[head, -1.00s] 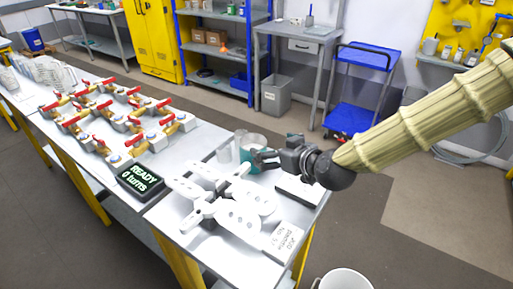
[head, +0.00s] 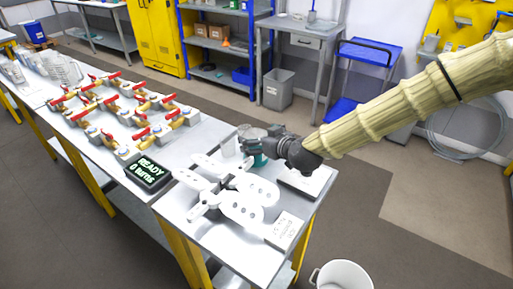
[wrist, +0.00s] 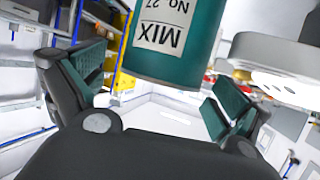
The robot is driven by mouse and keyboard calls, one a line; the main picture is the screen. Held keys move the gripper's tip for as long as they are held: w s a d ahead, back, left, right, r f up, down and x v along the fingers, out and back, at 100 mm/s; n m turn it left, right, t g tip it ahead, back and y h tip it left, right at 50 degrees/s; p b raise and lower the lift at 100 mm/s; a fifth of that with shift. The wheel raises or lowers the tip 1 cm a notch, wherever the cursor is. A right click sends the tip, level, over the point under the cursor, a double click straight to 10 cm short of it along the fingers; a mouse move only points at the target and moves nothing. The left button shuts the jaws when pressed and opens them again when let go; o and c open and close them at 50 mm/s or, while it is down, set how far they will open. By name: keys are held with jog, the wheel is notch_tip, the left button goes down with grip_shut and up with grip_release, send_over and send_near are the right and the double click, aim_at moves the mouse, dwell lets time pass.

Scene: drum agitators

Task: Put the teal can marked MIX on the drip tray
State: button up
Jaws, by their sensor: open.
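The teal can marked MIX (wrist: 172,45) fills the upper middle of the wrist view, its label upside down and reading No. 27. In the head view it stands at the bench's far edge, partly hidden by my gripper (head: 250,142). My gripper is open, with one teal-padded finger on each side of the can in the wrist view. I cannot tell whether either finger touches it. A flat white tray-like piece (head: 308,183) lies on the bench right of the can, partly under my arm; I cannot tell for sure that it is the drip tray.
White paddle-shaped agitator parts (head: 235,192) lie in front of the can. A pale cup (head: 228,147) stands close to its left. A lettered plate (head: 284,230) is near the front right corner. A black display (head: 148,172) reads READY, 0 turns. Red-handled valves (head: 120,110) fill the left bench.

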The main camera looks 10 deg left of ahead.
jog(key=shift+x, duration=0.9)
jog(key=shift+s, duration=0.1)
jog(key=c, duration=1.6)
jog(key=shift+r, duration=0.1)
jog(key=c, duration=0.3)
jog(key=shift+r, duration=0.1)
jog(key=shift+c, duration=0.2)
